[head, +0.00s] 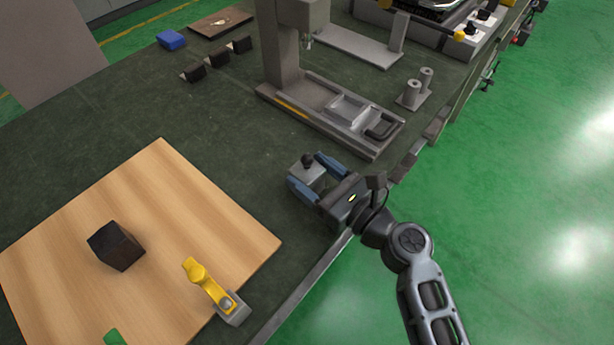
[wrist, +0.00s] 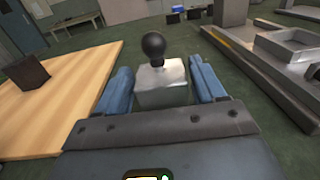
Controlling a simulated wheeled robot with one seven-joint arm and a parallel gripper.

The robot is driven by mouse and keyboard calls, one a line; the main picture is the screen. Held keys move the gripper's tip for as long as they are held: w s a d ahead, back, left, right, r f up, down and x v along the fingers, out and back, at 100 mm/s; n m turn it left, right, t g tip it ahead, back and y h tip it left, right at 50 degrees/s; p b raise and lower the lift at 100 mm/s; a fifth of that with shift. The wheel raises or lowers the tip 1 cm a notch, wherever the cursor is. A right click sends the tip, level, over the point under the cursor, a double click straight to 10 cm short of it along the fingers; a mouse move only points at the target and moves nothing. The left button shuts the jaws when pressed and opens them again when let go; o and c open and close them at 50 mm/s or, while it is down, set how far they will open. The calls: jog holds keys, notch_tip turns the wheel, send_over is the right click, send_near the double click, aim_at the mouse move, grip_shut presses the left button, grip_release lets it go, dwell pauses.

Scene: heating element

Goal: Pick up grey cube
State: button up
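The grey cube (head: 306,172) has a black round knob on top and stands on the dark green table near its right edge. My gripper (head: 307,178) is around it, with one blue finger on each side. In the wrist view the cube (wrist: 162,86) stands between the fingertips of my gripper (wrist: 164,90). A gap shows between the right finger and the cube, and a narrower one at the left finger. The fingers are apart and the cube looks to rest on the table.
A wooden board (head: 190,200) with a dark cube (head: 116,246) lies to the left. A grey press stand (head: 335,112) stands just beyond my gripper. Bare table (head: 130,110) lies behind the board.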

jog(key=c, duration=1.1)
jog(key=shift+r, duration=0.15)
